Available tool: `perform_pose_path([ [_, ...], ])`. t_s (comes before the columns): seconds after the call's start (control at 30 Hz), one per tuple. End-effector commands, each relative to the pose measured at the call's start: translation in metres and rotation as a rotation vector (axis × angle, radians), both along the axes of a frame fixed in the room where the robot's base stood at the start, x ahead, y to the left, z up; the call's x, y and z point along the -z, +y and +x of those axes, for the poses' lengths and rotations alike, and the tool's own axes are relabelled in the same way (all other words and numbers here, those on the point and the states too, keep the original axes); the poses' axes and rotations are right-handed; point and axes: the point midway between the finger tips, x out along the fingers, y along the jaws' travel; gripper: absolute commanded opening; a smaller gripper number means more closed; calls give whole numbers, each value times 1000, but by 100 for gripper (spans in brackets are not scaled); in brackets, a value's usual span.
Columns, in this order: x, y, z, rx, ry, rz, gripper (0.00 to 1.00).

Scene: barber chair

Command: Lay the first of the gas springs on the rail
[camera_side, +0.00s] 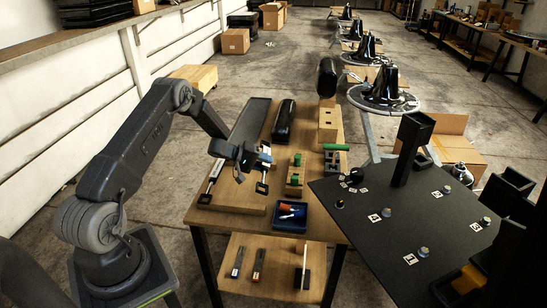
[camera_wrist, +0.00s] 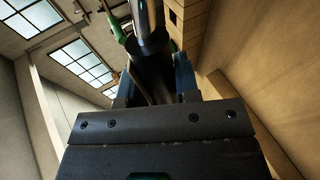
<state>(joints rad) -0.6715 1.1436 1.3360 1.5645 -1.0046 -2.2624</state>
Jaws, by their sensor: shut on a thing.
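My gripper (camera_side: 262,156) is above the left part of the wooden bench. It is shut on a gas spring, whose dark end fitting (camera_side: 262,188) shows below the fingers in the side view. In the wrist view a black body with a bright metal rod (camera_wrist: 148,18) stands between the blue-sided fingers (camera_wrist: 155,80). A second gas spring (camera_side: 213,176) with a pale rod and a black end lies to the left, over a low wooden board (camera_side: 232,206). I cannot tell for certain which part is the rail; a long dark strip (camera_side: 250,122) lies behind the gripper.
To the right are a wooden block with green parts (camera_side: 295,178), a dark fixture with a green bar (camera_side: 336,148) and a blue tray (camera_side: 290,217). A black padded piece (camera_side: 284,118) lies behind. A dark marked table (camera_side: 400,225) with a post stands at right.

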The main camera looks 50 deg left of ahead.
Motion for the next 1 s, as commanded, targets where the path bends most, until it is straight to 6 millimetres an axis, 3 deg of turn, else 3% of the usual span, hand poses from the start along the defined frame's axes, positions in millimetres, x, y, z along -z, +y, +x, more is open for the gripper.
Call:
perform_pose_path([
  [0.6, 48, 0, 1, -2, -1, 0, 0],
  [1.0, 55, 0, 1, -1, -2, 1, 0],
])
